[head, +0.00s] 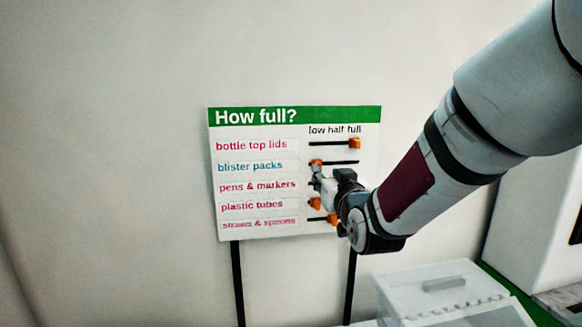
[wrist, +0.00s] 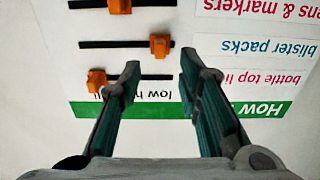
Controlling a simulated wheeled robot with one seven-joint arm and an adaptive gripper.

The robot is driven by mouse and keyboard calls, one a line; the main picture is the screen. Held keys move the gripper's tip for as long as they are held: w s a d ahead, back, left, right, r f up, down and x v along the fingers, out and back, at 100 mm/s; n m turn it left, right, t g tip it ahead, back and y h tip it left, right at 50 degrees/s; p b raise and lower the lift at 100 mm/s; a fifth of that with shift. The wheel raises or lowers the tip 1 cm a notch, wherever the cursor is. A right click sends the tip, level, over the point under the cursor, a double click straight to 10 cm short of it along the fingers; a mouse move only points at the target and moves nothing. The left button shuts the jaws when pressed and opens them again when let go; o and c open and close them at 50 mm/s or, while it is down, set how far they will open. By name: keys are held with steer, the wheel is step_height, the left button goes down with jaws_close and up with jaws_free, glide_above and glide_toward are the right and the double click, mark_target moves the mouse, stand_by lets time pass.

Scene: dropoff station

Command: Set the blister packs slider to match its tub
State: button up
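The blister packs slider (head: 316,162) is an orange knob at the low end of its black track, second row of the board (head: 258,115). In the wrist view, which shows the board upside down, this slider (wrist: 159,45) sits just beyond my fingertips, roughly in line with the gap between them. My gripper (wrist: 159,75) is open and empty, its two fingers apart. In the head view my gripper (head: 319,177) is in front of the board near the blister packs and pens & markers rows. No tub of blister packs can be made out.
The bottle top lids slider (head: 355,143) is at the full end, beside my left finger in the wrist view. The pens & markers slider (wrist: 119,6) is near mid-track. Plastic tubes (head: 315,203) and straws & spoons (head: 332,219) sliders lie lower. A pale lidded box (head: 440,285) stands lower right.

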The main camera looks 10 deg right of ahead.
steer(key=w, duration=0.6)
steer(key=shift+w, duration=0.3)
jaws_close()
